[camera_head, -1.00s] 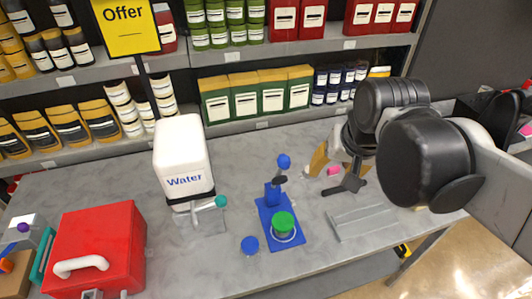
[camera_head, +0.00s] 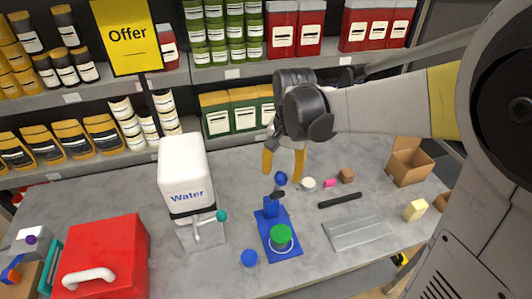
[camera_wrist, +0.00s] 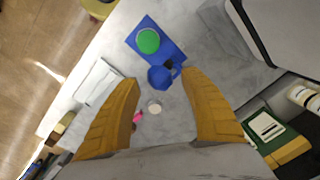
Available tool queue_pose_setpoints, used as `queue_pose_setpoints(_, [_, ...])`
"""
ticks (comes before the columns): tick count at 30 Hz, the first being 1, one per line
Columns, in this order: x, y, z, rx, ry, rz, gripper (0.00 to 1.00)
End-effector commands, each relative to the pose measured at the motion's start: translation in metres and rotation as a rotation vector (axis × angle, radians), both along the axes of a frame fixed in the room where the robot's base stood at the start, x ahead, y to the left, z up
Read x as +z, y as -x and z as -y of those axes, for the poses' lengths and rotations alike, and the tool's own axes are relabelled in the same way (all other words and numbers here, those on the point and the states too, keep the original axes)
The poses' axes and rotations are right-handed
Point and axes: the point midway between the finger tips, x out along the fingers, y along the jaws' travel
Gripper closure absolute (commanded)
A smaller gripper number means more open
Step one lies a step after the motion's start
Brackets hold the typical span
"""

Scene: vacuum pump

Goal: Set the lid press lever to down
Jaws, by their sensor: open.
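The lid press (camera_head: 270,208) is a blue stand on a flat blue base, standing on the grey table right of the water dispenser. Its lever ends in a blue ball knob (camera_head: 281,178), raised at the top. A green lid (camera_head: 281,235) sits over the round seat on the base. My gripper (camera_head: 284,165) is open and empty, its yellow fingers pointing down behind and above the knob. In the wrist view the knob (camera_wrist: 159,77) lies ahead between the open fingers, with the green lid (camera_wrist: 148,41) beyond it. I cannot tell whether a finger touches the knob.
The water dispenser (camera_head: 188,182) and red box (camera_head: 97,262) stand to the left. A blue cap (camera_head: 249,258) lies beside the press. A grey tray (camera_head: 356,231), black bar (camera_head: 340,200) and cardboard box (camera_head: 408,161) are to the right. Stocked shelves stand behind.

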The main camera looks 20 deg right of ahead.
Motion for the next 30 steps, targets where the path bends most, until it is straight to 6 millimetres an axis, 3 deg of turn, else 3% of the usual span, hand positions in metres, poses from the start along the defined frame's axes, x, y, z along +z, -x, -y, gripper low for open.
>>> queue_pose_setpoints(6, [-0.024,-0.001,-0.001,0.001,0.000,0.000,0.47])
queue_pose_setpoints(16, [-0.027,-0.001,-0.001,0.001,0.001,0.001,0.48])
queue_pose_setpoints(21, [-0.027,-0.001,-0.001,0.000,0.001,0.001,1.00])
queue_pose_setpoints(30, [-0.030,-0.003,-0.001,0.000,0.000,0.022,1.00])
